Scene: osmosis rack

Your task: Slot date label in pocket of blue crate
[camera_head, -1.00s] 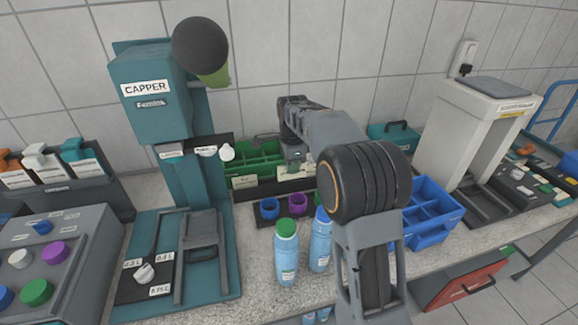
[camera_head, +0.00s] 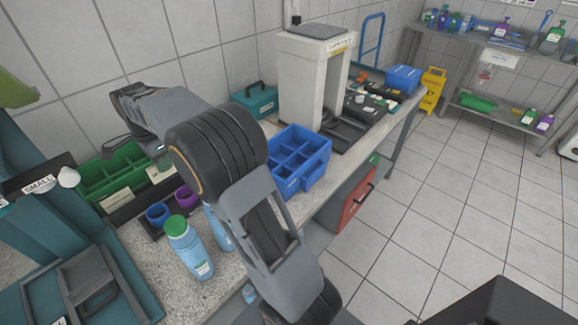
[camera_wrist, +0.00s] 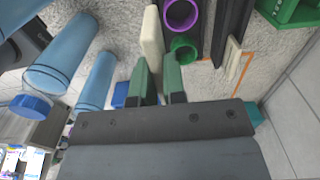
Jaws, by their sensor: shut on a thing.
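The blue crate (camera_head: 318,160), with several compartments, stands on the bench right of my arm in the head view. Its label pocket cannot be made out. My gripper (camera_wrist: 158,76) is shut on a cream date label (camera_wrist: 152,35), which sticks out beyond the green fingertips in the wrist view. No writing on it can be read. In the head view, my fingers and the held label are hidden or too small to tell. Another cream label (camera_wrist: 233,58) stands in a dark holder beside my gripper.
Blue bottles (camera_head: 185,248) and a rack with blue and purple rings (camera_head: 187,197) stand near my arm. A green crate (camera_head: 118,172) is behind them. A teal box (camera_head: 255,100) and a beige arch-shaped machine (camera_head: 298,85) stand beyond the blue crate. A red panel (camera_head: 352,200) hangs below the bench.

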